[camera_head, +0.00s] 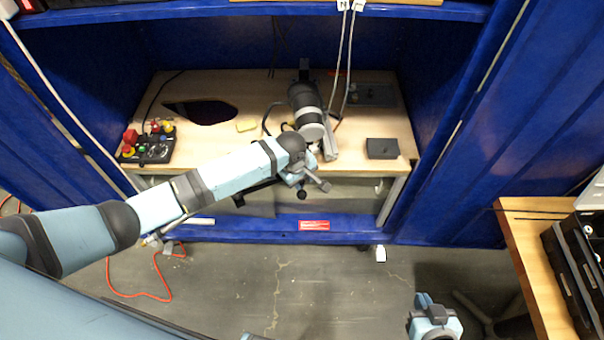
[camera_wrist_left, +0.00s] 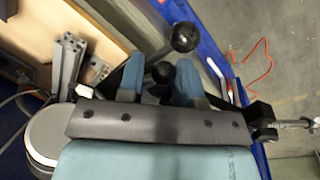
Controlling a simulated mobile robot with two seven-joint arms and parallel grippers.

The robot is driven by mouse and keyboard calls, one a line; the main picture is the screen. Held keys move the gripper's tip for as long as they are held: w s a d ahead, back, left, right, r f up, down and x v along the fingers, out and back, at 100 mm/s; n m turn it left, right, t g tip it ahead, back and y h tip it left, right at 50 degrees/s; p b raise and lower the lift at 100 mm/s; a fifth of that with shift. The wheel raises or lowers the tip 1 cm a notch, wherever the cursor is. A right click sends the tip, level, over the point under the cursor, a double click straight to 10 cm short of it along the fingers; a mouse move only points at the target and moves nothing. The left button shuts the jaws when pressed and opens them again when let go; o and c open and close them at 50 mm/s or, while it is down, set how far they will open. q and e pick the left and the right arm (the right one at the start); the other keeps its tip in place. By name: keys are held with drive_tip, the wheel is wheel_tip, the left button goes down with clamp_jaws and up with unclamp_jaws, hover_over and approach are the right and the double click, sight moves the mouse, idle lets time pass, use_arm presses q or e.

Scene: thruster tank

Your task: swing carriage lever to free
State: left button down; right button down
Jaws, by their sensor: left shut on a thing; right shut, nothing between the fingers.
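The workbench inside the blue tank frame carries a black and grey thruster-like cylinder (camera_head: 306,108) on a metal rail (camera_head: 328,145). My left gripper (camera_head: 302,183) is at the bench's front edge, just below the cylinder's near end. In the left wrist view my left gripper (camera_wrist_left: 162,78) has its blue fingers on either side of a dark knob (camera_wrist_left: 163,71), which looks like the lever's end and is partly hidden. A second black ball knob (camera_wrist_left: 186,37) on a rod stands just beyond the fingers. My right gripper (camera_head: 434,312) is shut and empty, low over the floor, away from the bench.
A control box (camera_head: 147,146) with a red button sits at the bench's left. A small black box (camera_head: 382,148) is at the right. Cables hang above. A wooden table (camera_head: 535,255) stands far right.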

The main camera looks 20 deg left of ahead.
use_arm(q)
drive_tip(key=shift+w+a+r, duration=0.1)
drive_tip(key=shift+w+a, duration=0.15)
drive_tip(key=shift+a, duration=0.25)
drive_tip(key=c, duration=1.1)
unclamp_jaws()
drive_tip(key=o, duration=0.3)
drive_tip(key=shift+a, duration=0.1)
drive_tip(key=shift+o, duration=0.2)
drive_tip(key=shift+s, duration=0.15)
drive_tip(key=shift+d, duration=0.25)
wheel_tip(320, 180, up, 13)
drive_tip(key=s+a, duration=0.2)
drive_tip(key=shift+r, duration=0.2)
use_arm(e)
drive_tip(key=shift+s+a+f, duration=0.2)
drive_tip(key=shift+a+f, duration=0.1)
drive_tip(key=shift+f, duration=0.05)
